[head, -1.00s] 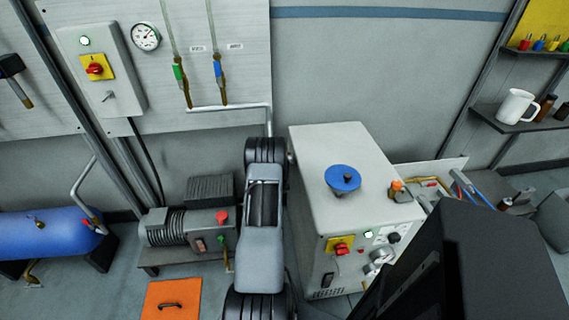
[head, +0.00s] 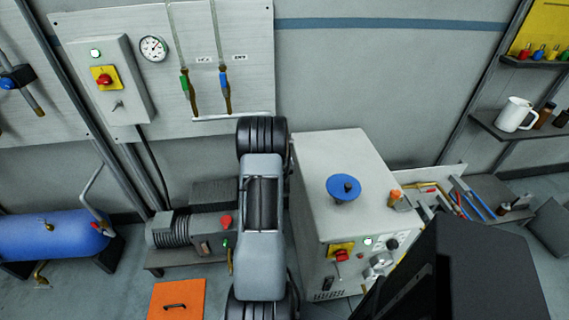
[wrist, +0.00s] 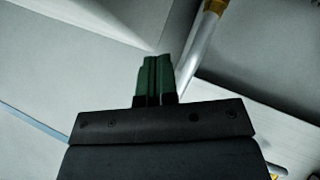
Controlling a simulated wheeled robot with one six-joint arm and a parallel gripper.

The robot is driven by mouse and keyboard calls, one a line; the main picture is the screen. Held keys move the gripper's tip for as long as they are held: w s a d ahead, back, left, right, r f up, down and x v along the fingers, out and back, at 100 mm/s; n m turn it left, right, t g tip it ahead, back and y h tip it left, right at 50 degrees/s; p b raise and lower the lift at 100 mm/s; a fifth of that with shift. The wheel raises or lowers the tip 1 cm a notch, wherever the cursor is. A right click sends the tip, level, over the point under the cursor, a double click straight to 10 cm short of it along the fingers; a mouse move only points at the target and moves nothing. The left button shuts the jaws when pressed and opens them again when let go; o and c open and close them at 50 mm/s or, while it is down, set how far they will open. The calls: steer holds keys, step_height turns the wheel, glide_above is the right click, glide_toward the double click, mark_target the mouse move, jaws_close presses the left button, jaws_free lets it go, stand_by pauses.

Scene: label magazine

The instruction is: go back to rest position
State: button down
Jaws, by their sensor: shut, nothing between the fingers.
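My gripper (wrist: 152,80) shows in the wrist view with its two green fingers together and nothing between them. It points toward pale wall surfaces and appears clear of them. In the head view my grey arm (head: 262,225) stands upright in the middle, between the pump and the grey cabinet. The gripper itself is hidden there.
A grey cabinet (head: 335,165) with a blue handwheel (head: 343,188) stands close right of my arm. A motor pump (head: 190,234) and an orange panel (head: 177,299) are at left. Valved pipes (head: 222,90) hang behind. A metal pipe (wrist: 196,52) passes near the fingers in the wrist view.

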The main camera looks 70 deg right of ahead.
steer(key=shift+s+a+r, duration=0.1)
steer(key=shift+a+r, duration=0.1)
steer(key=shift+r, duration=0.05)
stand_by(0.6)
